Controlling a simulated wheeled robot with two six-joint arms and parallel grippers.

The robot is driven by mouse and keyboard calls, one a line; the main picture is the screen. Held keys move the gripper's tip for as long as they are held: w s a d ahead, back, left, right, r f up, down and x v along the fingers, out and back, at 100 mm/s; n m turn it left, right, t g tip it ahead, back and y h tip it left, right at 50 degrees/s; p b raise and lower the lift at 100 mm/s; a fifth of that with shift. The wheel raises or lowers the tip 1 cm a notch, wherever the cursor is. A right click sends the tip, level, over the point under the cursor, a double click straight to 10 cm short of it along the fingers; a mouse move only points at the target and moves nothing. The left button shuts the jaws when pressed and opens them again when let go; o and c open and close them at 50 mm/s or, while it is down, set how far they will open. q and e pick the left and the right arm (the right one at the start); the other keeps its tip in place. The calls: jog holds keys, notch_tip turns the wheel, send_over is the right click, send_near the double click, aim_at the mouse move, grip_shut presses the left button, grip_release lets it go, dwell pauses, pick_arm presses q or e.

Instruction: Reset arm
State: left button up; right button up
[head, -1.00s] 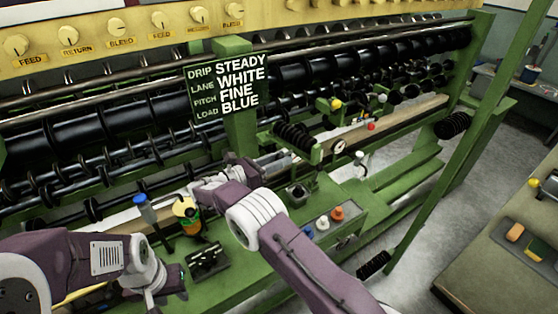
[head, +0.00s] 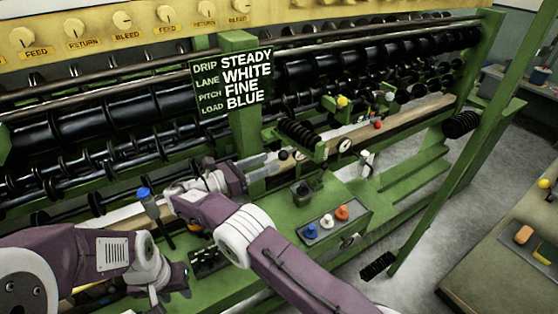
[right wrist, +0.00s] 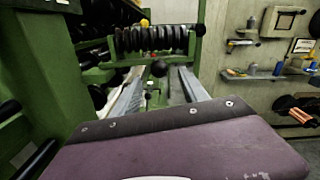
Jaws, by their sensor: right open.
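My right gripper (head: 266,162) is at the machine's front rail, left of a round black knob (head: 283,155). Its two fingers are apart and nothing shows between them. In the right wrist view the gripper (right wrist: 158,88) is open, and the black knob (right wrist: 160,68) appears beyond and between the fingertips, apart from them. I cannot tell for sure whether this knob belongs to the reset arm. My left gripper (head: 174,284) is low at the left, near the green bench; its jaws are not clear.
A sign (head: 232,82) reads STEADY, WHITE, FINE, BLUE. A black coil (head: 298,132) and a dial (head: 344,146) are farther right.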

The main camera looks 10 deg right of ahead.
jog(key=shift+v, duration=0.9)
jog(key=s+d+f+m+g+y, duration=0.55)
jog(key=d+f+y, duration=0.3)
jog(key=d, duration=0.35)
jog(key=s+f+m+y, duration=0.2)
jog(key=s+m+y, duration=0.2)
jog(key=s+m, duration=0.5)
jog(key=s+f+m+y, duration=0.3)
jog(key=s+m+y, duration=0.1)
jog(key=s+m, duration=0.6)
jog(key=shift+s+a+y, duration=0.35)
jog(key=shift+s+a, duration=0.1)
jog(key=shift+s, duration=0.1)
